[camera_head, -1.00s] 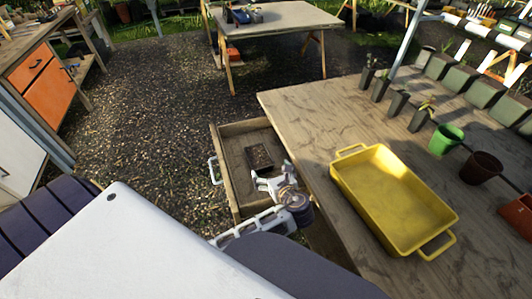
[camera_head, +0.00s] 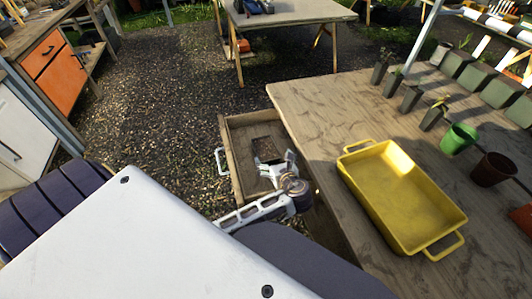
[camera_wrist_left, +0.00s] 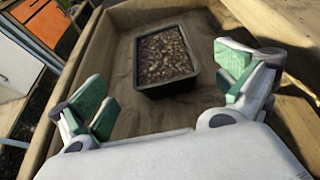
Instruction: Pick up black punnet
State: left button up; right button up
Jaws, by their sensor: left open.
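The black punnet (camera_wrist_left: 137,65) is a small dark rectangular container filled with brown, grainy matter. It sits upright on the floor of an open wooden drawer (camera_head: 240,171), and it also shows in the head view (camera_head: 255,152). My left gripper (camera_wrist_left: 168,98) is open, its green-padded fingers spread wide. In the left wrist view the punnet lies beyond and between the fingertips, with nothing touching it. In the head view the left gripper (camera_head: 277,170) is over the drawer, at the punnet's near right side. My right gripper is not in view.
A yellow tray (camera_head: 345,172) stands on the bench. Green (camera_head: 458,138) and brown (camera_head: 492,168) pots stand farther right. Gravel lies left of the drawer.

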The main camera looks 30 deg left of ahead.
aim_at(267, 149)
pick_arm(q)
jog(key=x, duration=0.3)
jog(key=shift+w+a+f, duration=0.1)
jog(key=shift+a, duration=0.15)
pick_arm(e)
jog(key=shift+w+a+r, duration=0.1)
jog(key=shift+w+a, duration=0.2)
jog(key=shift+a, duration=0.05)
pick_arm(q)
jog(key=shift+w+a+f+b, duration=0.25)
jog(key=shift+w+a+b, duration=0.05)
jog(key=shift+w+a, duration=0.05)
jog(key=shift+b+x, duration=0.4)
jog(key=shift+x, duration=1.7)
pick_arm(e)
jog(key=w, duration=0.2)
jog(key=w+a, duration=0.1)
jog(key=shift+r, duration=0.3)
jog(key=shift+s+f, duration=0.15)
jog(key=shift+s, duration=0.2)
